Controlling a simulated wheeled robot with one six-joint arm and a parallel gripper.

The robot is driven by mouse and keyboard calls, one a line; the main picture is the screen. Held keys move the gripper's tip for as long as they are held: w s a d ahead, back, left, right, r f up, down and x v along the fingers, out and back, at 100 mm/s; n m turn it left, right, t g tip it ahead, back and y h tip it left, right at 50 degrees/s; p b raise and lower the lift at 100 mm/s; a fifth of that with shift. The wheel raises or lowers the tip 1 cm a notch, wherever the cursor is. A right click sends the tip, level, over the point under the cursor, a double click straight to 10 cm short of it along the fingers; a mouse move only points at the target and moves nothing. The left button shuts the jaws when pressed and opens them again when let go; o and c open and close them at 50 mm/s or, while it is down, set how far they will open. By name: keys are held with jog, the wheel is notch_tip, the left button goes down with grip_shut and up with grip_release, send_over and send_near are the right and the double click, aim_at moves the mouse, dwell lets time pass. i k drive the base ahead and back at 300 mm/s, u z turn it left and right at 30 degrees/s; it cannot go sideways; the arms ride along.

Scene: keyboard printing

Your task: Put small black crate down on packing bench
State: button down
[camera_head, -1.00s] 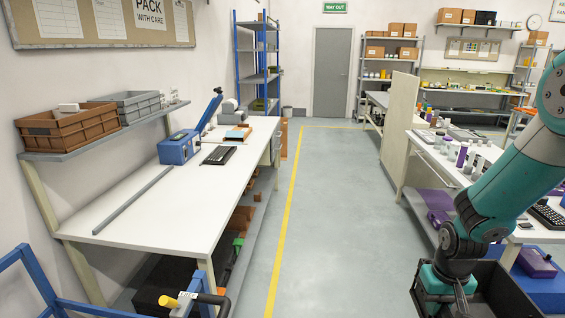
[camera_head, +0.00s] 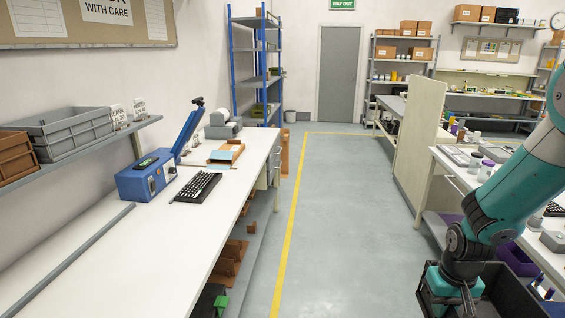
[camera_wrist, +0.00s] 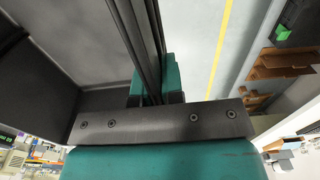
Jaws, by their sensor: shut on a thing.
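The small black crate (camera_head: 508,292) hangs from my gripper at the lower right of the head view. Its wall also shows in the wrist view (camera_wrist: 122,30), passing between the fingers. My gripper (camera_wrist: 155,82) is shut on that wall; its fingertips are partly hidden behind it. The packing bench (camera_head: 140,245) is the long white table on the left. The crate is apart from it, across the aisle to the right.
On the bench are a blue sealing machine (camera_head: 148,177), a black keyboard (camera_head: 197,187), an orange-brown tray (camera_head: 227,152) and a grey rail (camera_head: 75,255). The bench front is clear. A shelf above holds grey (camera_head: 75,130) and brown crates. Another cluttered table (camera_head: 450,170) stands right.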

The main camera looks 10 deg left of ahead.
aim_at(145, 285)
jog(key=i, duration=2.1)
jog(key=u, duration=2.95)
jog(key=i, duration=0.5)
